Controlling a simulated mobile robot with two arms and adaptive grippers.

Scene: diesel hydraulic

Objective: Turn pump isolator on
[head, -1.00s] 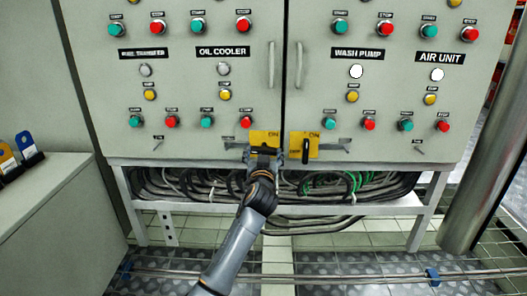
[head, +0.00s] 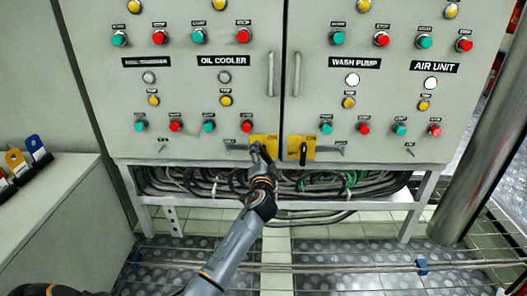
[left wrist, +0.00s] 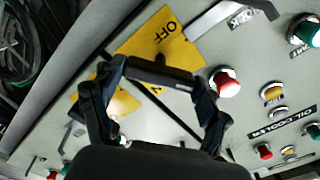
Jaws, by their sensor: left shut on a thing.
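Two yellow isolator plates sit low on the grey cabinet, one on each side of the door gap. My left gripper (head: 261,154) is at the left plate (head: 270,142), shut on its black handle and largely hiding it. In the left wrist view, the yellow plate (left wrist: 172,45) shows "OFF" and part of another word. The dark handle (left wrist: 165,73) spans between the fingertips of my left gripper (left wrist: 163,78). The handle's exact angle is hard to tell. The right plate (head: 308,142) has an upright black handle (head: 303,153). My right gripper is not in view.
Green and red buttons and lamps fill the panel (head: 225,105) above. Two door handles (head: 271,74) stand out higher up. Cables (head: 200,183) hang beneath the cabinet. A grey bench (head: 60,220) is at left, a metal post (head: 480,165) at right.

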